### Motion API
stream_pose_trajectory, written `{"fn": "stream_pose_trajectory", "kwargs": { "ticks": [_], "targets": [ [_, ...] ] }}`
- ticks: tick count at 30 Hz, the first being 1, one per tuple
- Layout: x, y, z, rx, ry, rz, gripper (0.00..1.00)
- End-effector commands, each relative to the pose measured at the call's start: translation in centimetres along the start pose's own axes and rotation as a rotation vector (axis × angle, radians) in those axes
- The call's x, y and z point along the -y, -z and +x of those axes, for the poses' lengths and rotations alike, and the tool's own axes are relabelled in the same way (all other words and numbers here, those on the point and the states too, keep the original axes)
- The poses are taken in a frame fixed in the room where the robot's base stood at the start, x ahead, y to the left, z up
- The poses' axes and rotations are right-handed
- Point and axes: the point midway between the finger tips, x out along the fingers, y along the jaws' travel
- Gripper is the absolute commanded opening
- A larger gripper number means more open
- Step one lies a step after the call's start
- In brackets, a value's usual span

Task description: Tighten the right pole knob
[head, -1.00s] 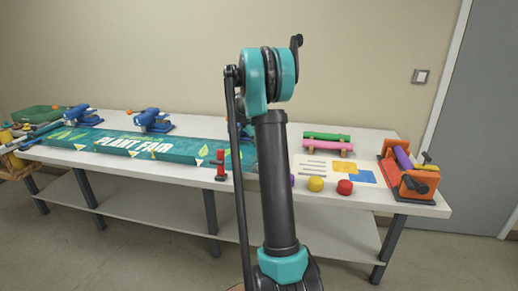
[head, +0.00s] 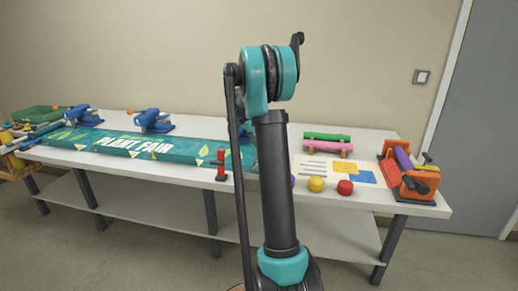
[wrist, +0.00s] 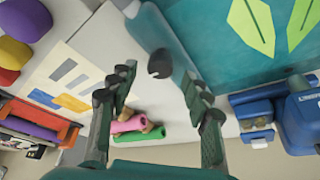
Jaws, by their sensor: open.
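The plant fair banner (head: 150,147) lies along the table, its right end hidden behind my arm in the head view. In the wrist view its teal sheet (wrist: 225,40) fills the upper right. A pale teal pole (wrist: 150,28) runs along the sheet's edge, with a round dark knob (wrist: 160,63) on it. I take this as the right pole knob. My gripper (wrist: 161,79) is open, its two dark fingers on either side of the knob in the picture. I cannot tell how far above the knob they are. My arm hides the gripper in the head view.
Blue tools (head: 153,121) stand behind the banner. A red upright piece (head: 220,168) stands at its front edge. To the right are green and pink rolls (head: 326,147), yellow and red round pieces (head: 316,184), a card with swatches, and an orange roller machine (head: 408,178).

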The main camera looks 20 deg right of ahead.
Motion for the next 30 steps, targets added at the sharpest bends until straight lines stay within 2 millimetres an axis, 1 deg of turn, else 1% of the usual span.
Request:
{"fn": "stream_pose_trajectory", "kwargs": {
  "ticks": [1, 3, 9, 12, 15, 20, 30],
  "targets": [
    [0.0, -0.1, -1.1, 0.000, 0.000, -0.001, 0.49],
    [0.0, -0.1, -2.5, 0.000, 0.000, -0.002, 0.49],
    [0.0, -0.1, -6.5, 0.000, 0.000, -0.002, 0.49],
    [0.1, -0.1, -8.1, 0.000, 0.000, -0.002, 0.49],
    [0.0, -0.1, -9.1, 0.000, 0.000, -0.002, 0.49],
    [0.0, -0.1, -9.8, 0.000, 0.000, -0.001, 0.49],
    [0.0, 0.0, -9.9, 0.000, 0.000, -0.001, 0.49]
  ]
}}
